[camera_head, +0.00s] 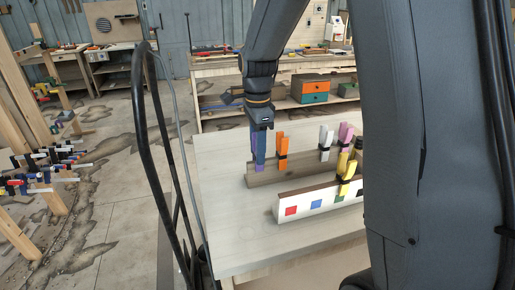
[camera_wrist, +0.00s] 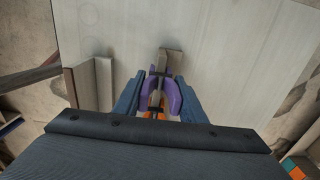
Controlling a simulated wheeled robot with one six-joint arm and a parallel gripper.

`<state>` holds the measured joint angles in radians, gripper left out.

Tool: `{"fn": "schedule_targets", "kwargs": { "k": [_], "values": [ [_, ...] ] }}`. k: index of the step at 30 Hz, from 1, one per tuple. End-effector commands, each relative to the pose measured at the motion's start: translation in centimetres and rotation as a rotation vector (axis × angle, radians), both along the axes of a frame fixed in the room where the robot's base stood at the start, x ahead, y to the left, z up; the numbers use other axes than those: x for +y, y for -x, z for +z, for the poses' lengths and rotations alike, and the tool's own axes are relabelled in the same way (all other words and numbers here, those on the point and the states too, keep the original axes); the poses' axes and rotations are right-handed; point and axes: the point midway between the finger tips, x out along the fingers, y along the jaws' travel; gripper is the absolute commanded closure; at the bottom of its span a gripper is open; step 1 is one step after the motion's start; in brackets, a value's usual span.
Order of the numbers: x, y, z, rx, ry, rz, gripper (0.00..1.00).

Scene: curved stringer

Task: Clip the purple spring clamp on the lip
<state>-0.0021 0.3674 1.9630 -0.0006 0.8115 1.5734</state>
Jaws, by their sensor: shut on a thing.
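My gripper (camera_head: 259,150) points down over the left end of the rear wooden strip (camera_head: 262,180), with its blue fingers shut on the purple spring clamp (camera_head: 253,143). In the wrist view the purple clamp (camera_wrist: 174,96) sits between the two blue fingers (camera_wrist: 158,98). Its two purple sides lie on either side of the strip's end (camera_wrist: 171,60); I cannot tell whether its tips press on the wood. An orange clamp (camera_head: 282,150) stands on the strip just right of my gripper. A white clamp (camera_head: 325,140) and a pink-purple clamp (camera_head: 345,134) stand farther right.
A front board (camera_head: 325,193) with coloured squares runs parallel to the strip, with a yellow clamp (camera_head: 345,168) near its right part. The pale table (camera_head: 225,200) is clear at left. My own arm hides the right side.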

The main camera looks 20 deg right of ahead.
Motion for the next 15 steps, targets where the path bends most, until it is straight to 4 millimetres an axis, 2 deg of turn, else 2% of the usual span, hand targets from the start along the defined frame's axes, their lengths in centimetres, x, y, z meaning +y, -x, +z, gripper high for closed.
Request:
{"fn": "schedule_targets", "kwargs": {
  "k": [15],
  "values": [
    [0.0,0.02,-0.75,0.002,0.0,0.0,0.93]
  ]
}}
